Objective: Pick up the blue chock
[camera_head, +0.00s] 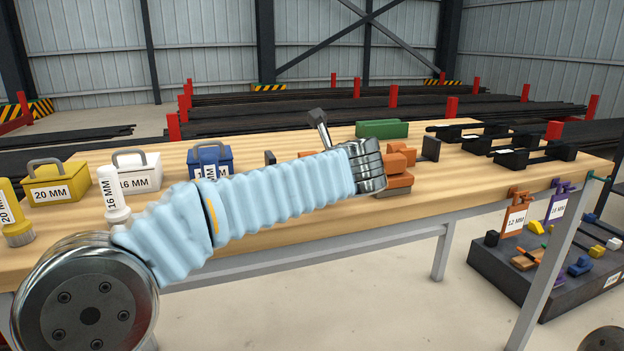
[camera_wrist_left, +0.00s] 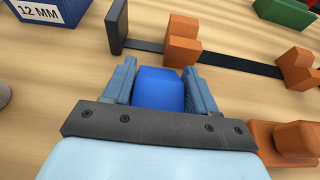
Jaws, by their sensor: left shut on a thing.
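The blue chock (camera_wrist_left: 160,88) sits between the two fingers of my left gripper (camera_wrist_left: 160,80) in the left wrist view. The fingers touch its two sides, and the gripper is shut on it. Pale wood tabletop shows around it; I cannot tell whether it is clear of the table. In the head view my left arm reaches over the workbench from the left, and its wrist hides the fingers and the chock. My right gripper is not in view.
Orange blocks on a dark bar (camera_wrist_left: 238,62) lie close beyond the gripper, and another orange block (camera_wrist_left: 290,140) lies right. A blue 12 MM box (camera_wrist_left: 48,10) is at far left. Black clamps (camera_head: 530,158) and a green block (camera_head: 382,129) stand on the workbench (camera_head: 470,185).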

